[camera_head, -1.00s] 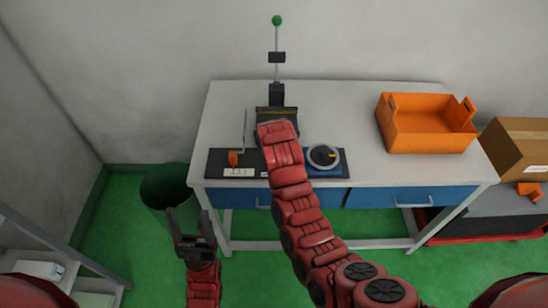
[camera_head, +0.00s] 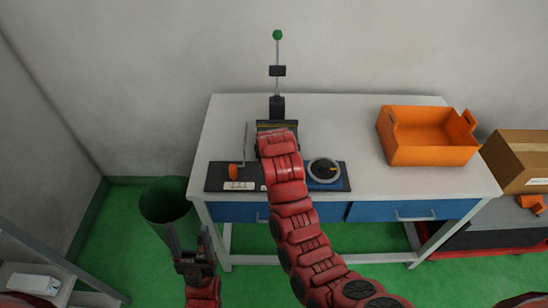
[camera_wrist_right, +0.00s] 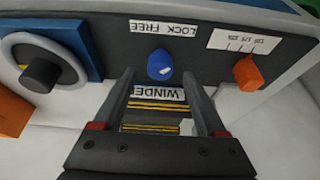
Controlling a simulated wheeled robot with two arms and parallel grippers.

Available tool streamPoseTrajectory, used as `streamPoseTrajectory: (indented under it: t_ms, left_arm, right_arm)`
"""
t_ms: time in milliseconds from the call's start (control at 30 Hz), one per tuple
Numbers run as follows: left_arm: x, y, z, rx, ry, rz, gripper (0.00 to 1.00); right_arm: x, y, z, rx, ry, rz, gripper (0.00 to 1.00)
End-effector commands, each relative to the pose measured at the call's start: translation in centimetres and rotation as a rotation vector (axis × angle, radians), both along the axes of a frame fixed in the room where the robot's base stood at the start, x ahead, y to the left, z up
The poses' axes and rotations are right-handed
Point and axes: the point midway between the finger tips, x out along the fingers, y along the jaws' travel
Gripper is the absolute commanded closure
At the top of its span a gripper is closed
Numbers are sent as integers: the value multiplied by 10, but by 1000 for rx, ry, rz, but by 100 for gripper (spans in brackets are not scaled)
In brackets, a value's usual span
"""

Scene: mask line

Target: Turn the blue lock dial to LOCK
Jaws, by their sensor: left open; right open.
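In the right wrist view the blue lock dial (camera_wrist_right: 159,65) sits on the dark panel beside an upside-down label (camera_wrist_right: 164,27) with the words LOCK and FREE. I cannot tell which word the dial points to. My right gripper (camera_wrist_right: 160,76) is open, its two fingers to either side of the dial in the picture, with no clear contact. In the head view my right arm hides the dial and the right gripper. My left gripper (camera_head: 190,240) is open and empty, low in front of the bench near the green bin.
The dark panel (camera_head: 215,179) also carries an orange switch (camera_wrist_right: 247,73) and a round handwheel (camera_wrist_right: 42,72) on a blue base. An orange crate (camera_head: 428,153) stands on the bench's right. A green bin (camera_head: 165,200) is at front left. The bench top between panel and crate is clear.

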Motion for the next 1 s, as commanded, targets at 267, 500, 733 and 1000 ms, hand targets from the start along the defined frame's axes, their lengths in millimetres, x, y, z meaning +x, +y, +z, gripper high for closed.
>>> streamPoseTrajectory:
  t_ms: [267, 500, 733, 1000]
  left_arm:
    - [0, 0, 30, 0, -1, 0, 36]
    - [0, 0, 59, 0, 0, 0, 36]
    - [0, 0, 66, 0, 0, 0, 36]
    - [0, 0, 66, 0, 0, 0, 36]
  right_arm:
    - [-27, 2, 76, 5, 0, 0, 26]
    - [-46, 2, 114, 5, 2, 1, 26]
    - [-55, 2, 134, 2, 1, 1, 26]
    - [-57, 1, 136, 0, 1, 1, 26]
